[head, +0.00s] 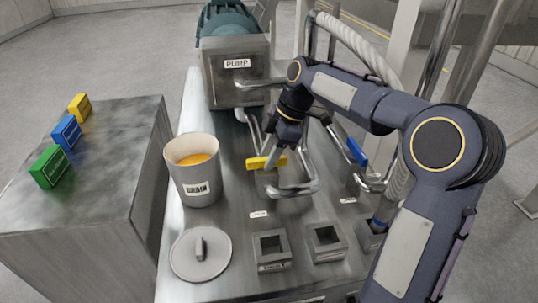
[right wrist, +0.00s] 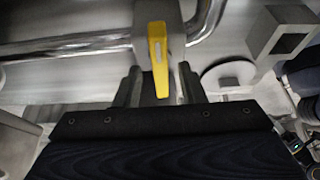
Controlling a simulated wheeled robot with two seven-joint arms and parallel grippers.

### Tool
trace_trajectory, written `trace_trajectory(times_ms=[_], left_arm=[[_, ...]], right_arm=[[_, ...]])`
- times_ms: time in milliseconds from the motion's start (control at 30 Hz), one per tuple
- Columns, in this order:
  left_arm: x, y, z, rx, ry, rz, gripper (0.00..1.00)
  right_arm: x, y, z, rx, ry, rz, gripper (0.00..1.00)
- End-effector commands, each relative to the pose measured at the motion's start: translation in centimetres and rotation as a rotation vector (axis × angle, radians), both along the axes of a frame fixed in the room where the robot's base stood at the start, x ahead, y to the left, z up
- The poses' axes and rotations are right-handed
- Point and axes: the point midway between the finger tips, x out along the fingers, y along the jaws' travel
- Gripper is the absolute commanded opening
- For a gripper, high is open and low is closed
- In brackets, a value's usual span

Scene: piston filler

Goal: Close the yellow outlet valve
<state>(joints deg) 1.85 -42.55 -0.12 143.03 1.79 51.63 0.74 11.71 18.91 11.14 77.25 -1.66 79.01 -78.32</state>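The yellow outlet valve handle (head: 256,163) sits on the pipework in the middle of the steel bench, lying roughly left to right in the head view. It also shows in the right wrist view (right wrist: 158,50), pointing toward my gripper. My right gripper (head: 271,160) is right at the handle, reaching down from above. In the right wrist view its two fingers (right wrist: 159,84) stand apart, one on each side of the handle's near end. A gap shows beside the handle, so the fingers are open around it. My left gripper is not in view.
A blue valve handle (head: 357,152) stands to the right. A drain bucket (head: 199,188) with orange contents is close on the left, with a round lid (head: 190,262) in front. Square sockets (head: 273,266) line the front. The pump box (head: 236,88) stands behind. Colored blocks (head: 67,132) sit on a side table.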

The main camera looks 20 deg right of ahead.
Motion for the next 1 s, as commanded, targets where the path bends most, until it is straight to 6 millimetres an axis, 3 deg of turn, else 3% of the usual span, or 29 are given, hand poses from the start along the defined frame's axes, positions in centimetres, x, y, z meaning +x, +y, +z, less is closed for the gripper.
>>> trace_trajectory(times_ms=[400,1000], left_arm=[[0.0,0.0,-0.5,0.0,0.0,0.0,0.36],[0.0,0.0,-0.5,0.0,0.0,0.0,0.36]], right_arm=[[-0.5,-2.4,5.9,0.0,-0.002,0.0,0.36],[-0.7,-2.6,6.5,0.0,0.0,0.001,0.36]])
